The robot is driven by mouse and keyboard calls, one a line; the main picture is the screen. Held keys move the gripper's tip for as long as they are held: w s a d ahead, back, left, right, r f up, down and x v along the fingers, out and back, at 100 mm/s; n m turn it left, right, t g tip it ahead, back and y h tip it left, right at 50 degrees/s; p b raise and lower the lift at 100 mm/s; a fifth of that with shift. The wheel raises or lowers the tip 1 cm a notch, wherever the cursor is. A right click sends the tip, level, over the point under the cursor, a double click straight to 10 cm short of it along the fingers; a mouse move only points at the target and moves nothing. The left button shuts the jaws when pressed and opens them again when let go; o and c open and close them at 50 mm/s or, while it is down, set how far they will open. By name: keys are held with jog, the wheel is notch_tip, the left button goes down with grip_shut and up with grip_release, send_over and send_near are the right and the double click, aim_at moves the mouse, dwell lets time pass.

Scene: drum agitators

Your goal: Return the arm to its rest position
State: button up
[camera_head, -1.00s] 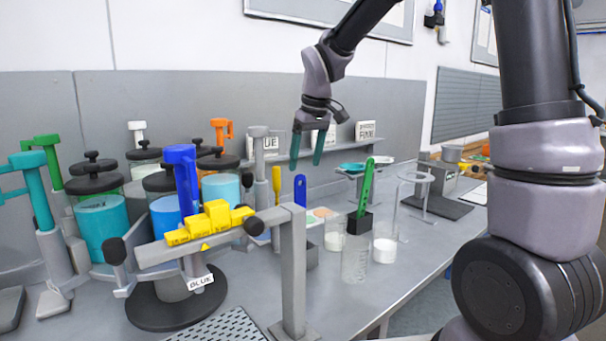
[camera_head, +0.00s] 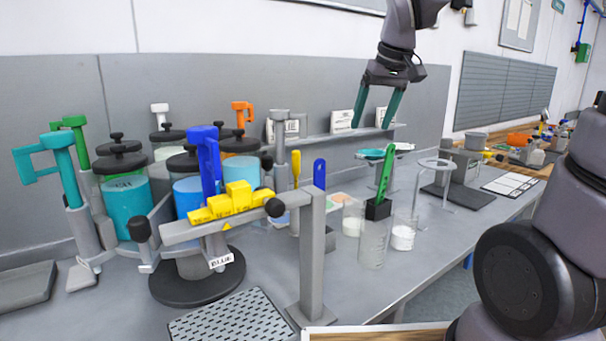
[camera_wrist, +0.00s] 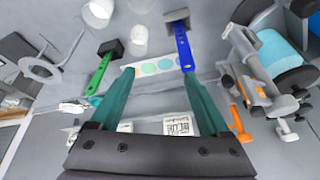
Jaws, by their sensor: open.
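My gripper (camera_head: 377,108) is open and empty, held in the air over the back of the bench, in front of the wall shelf. Its two green fingers point down and stand apart. In the wrist view the gripper (camera_wrist: 160,92) also shows nothing between its fingers. My arm reaches in from the upper right of the head view. Below and in front of the gripper stand a green-handled tool (camera_head: 386,172) in a black block and a blue-handled tool (camera_head: 319,174), both clear of the fingers.
A carousel of coloured drums with a blue-handled agitator (camera_head: 207,160) and a yellow-weighted beam (camera_head: 232,202) stands left. Glass beakers (camera_head: 373,243) stand mid-bench. A ring stand (camera_head: 433,180) and a scale are to the right. The shelf (camera_head: 345,137) holds label cards. Space above the bench is open.

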jog(key=s+d+r+m+t, duration=0.2)
jog(key=s+d+m, duration=0.4)
jog(key=s+d, duration=0.3)
jog(key=shift+s+m+t, duration=0.3)
jog(key=shift+s+t, duration=0.2)
jog(key=shift+s, duration=1.45)
jog(key=shift+r, duration=0.1)
